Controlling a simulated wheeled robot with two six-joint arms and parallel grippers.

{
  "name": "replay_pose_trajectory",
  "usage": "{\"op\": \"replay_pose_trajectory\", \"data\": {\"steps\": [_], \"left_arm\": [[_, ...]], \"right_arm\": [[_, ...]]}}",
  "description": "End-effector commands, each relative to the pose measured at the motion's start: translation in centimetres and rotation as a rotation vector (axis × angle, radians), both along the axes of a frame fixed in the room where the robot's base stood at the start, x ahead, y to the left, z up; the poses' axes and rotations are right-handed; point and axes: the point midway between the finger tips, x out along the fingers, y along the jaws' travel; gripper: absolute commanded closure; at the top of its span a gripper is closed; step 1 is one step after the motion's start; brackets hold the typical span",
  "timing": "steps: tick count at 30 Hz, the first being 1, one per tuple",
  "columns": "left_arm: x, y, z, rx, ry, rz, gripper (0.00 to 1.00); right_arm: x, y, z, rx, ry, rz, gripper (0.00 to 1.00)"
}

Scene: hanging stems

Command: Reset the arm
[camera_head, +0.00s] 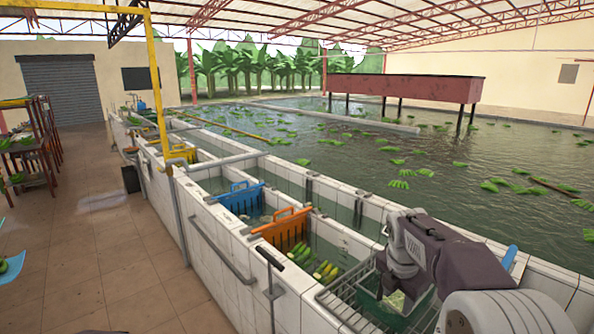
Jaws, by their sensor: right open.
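My right arm (455,262) comes in from the lower right and reaches over the near end of the tiled trough. Its wrist is bent down, and my right gripper (397,300) hangs low over a wire rack (345,305) at the trough's near end. The gripper is open, and I see nothing held in it. Its fingertips are small and partly hidden against the rack and a green patch below. My left gripper is not in view.
Green bananas (327,271) lie in the trough beside an orange divider (284,228). A blue divider (240,197) stands farther along. A pool with floating banana bunches (398,184) lies right of the trough. The tiled floor (110,260) at left is mostly clear.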

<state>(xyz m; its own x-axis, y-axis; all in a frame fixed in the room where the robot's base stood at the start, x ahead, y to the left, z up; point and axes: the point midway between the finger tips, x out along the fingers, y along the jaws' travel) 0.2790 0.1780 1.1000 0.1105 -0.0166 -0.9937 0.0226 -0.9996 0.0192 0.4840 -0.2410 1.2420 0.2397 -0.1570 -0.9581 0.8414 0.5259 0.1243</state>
Motion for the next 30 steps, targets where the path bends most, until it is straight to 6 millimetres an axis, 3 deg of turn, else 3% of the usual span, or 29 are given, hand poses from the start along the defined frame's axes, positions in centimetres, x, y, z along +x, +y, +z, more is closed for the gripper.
{"op": "replay_pose_trajectory", "data": {"steps": [1, 5, 6, 9, 12, 14, 18, 21, 30], "left_arm": [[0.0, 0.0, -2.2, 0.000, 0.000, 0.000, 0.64], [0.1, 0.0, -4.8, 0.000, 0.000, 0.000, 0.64], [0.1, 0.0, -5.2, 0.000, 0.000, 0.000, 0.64], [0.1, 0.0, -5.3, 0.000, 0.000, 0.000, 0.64], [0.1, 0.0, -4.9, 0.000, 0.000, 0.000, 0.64], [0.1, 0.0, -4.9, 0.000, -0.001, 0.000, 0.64], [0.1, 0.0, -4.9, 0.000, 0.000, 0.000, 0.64], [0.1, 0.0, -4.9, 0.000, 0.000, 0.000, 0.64], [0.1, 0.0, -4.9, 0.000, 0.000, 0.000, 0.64]], "right_arm": [[-2.1, 1.1, -3.2, 0.042, 0.006, -0.085, 0.57], [-9.3, 4.0, -10.3, 0.194, 0.021, -0.508, 0.57], [-11.8, 4.7, -12.4, 0.239, 0.027, -0.680, 0.57], [-17.4, 5.7, -16.1, 0.321, 0.037, -1.126, 0.57], [-21.2, 6.1, -18.4, 0.361, 0.032, -1.543, 0.57], [-21.8, 6.2, -19.2, 0.389, 0.007, -1.741, 0.57], [-20.6, 6.3, -19.1, 0.472, -0.063, -2.019, 0.57], [-20.5, 6.3, -19.1, 0.483, -0.074, -2.094, 0.57], [-20.5, 6.3, -19.1, 0.482, -0.074, -2.101, 0.57]]}}
